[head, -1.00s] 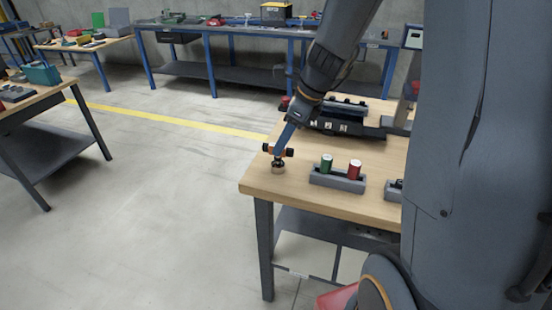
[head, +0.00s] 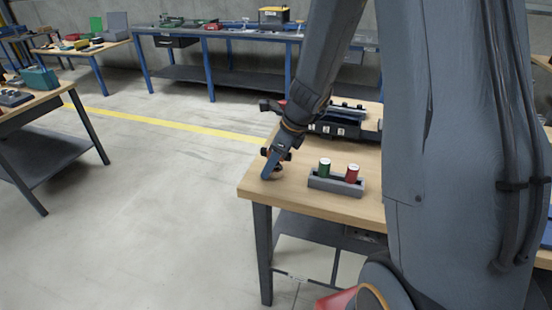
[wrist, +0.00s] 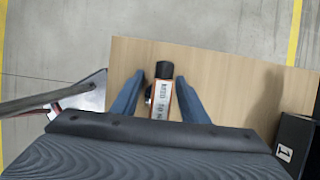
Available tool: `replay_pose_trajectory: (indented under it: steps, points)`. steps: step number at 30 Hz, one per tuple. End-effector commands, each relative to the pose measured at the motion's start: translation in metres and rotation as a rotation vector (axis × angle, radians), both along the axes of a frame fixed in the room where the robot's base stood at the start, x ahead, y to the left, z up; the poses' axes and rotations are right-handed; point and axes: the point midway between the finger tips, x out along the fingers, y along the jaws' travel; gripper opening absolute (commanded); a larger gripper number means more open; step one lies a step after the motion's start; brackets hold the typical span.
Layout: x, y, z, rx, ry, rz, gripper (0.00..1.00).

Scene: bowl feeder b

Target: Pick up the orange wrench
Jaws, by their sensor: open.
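The orange wrench (wrist: 162,85) lies between my gripper's two blue fingers in the wrist view. It shows a black end, an orange band and a white label with dark print. My gripper (wrist: 160,77) is open, with a finger on each side of it; a gap shows on the right, and a small dark part lies near the left finger. In the head view the wrench (head: 282,152) shows as a small orange and black piece, partly hidden by my gripper (head: 268,170) at the table's left corner.
A dark numbered rack (head: 345,129) stands behind. Its numbered side shows at right in the wrist view (wrist: 292,140). Open floor lies left.

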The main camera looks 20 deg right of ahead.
Motion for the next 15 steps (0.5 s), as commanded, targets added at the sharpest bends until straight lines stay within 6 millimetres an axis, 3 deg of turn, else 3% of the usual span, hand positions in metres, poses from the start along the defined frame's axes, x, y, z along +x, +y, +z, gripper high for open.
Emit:
replay_pose_trajectory:
  steps: [2, 9, 15]
  points:
    - [0.0000, -0.0001, 0.0002, 0.000, 0.000, 0.000, 0.40]
    - [-0.0001, -0.0002, 0.0003, 0.000, 0.000, 0.000, 0.00]
    - [-0.0001, -0.0003, 0.0006, 0.000, 0.000, 0.000, 0.00]
